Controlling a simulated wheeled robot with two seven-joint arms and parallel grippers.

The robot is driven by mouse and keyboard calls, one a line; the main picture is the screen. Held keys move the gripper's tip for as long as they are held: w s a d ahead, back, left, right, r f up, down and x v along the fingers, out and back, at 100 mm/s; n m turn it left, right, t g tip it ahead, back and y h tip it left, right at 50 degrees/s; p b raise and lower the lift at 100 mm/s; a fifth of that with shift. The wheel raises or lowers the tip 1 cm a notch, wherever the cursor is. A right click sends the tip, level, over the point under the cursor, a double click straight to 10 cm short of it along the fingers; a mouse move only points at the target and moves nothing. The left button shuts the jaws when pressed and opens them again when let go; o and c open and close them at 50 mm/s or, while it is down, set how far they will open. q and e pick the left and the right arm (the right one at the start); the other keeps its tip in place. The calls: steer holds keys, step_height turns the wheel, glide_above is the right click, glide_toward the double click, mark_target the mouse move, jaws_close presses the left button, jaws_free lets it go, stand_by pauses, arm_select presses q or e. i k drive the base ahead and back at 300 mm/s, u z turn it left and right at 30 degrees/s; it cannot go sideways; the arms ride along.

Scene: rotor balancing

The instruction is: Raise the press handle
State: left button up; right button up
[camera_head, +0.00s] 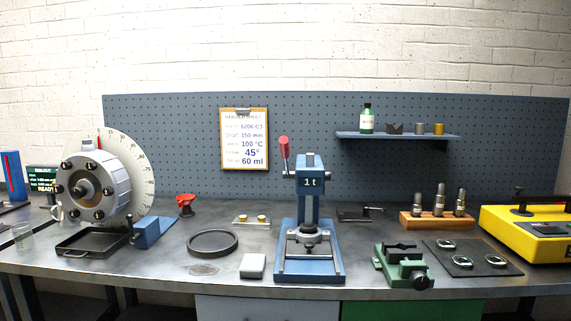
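A blue arbor press (309,235) marked "1t" stands upright at the middle of the workbench, near its front edge. Its press handle (284,153) has a red grip and sticks up at the upper left of the press head, tilted slightly left. The ram and plate sit low in the frame of the press, and I cannot make out any part under it. Neither of my grippers shows in the head view.
A grey rotor (92,187) with a dial stands at the left, with a black tray (92,242) before it. A black ring (213,243) and a pale block (253,266) lie left of the press. A green vise (403,265) stands close on its right. The space above the bench is free.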

mark_target(288, 176)
steer(key=k, duration=0.3)
steer(key=z, duration=1.05)
steer(key=i, duration=0.8)
steer(key=u, duration=0.5)
